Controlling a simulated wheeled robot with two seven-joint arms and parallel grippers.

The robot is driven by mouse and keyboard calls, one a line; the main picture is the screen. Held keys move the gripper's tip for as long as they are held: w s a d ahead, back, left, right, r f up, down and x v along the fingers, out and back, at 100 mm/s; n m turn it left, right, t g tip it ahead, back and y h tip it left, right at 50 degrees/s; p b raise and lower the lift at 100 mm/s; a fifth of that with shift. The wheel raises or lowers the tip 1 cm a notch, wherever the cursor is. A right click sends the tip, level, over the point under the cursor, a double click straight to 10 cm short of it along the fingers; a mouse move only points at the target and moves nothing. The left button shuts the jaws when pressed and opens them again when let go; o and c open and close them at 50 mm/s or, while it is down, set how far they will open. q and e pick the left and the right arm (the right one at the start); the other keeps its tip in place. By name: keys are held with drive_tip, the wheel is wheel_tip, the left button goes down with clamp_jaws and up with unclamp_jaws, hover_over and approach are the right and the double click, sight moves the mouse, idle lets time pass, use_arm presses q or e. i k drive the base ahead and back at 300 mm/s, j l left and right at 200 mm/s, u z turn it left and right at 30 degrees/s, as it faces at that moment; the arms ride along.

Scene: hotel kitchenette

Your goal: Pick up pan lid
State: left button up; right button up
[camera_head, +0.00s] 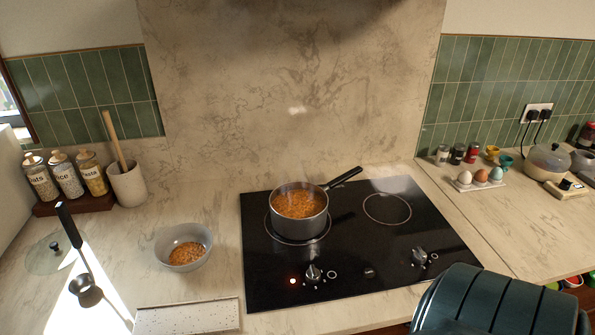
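The pan lid (42,258) is a round, see-through glass lid with a dark knob. It lies on the left part of the counter, knob up, partly in a bright patch of light. A ladle (88,291) with a black handle is close beside it on the right, and the handle passes near the lid's edge. The saucepan (299,222) stands uncovered on the rear left burner, full of orange food, with its handle pointing to the back right. Neither of my grippers shows in the head view.
The black hob (350,270) has a red light lit. A grey bowl (183,246) of orange food and a speckled white board (187,317) are right of the lid. Jars (65,175) and a utensil pot (128,184) stand behind it. A dark ribbed object (495,300) blocks the lower right.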

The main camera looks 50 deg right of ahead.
sight(54, 253)
drive_tip(key=i+j, duration=0.1)
drive_tip(key=j, duration=0.2)
drive_tip(key=i+j, duration=0.1)
drive_tip(key=j, duration=0.2)
drive_tip(key=z, duration=1.8)
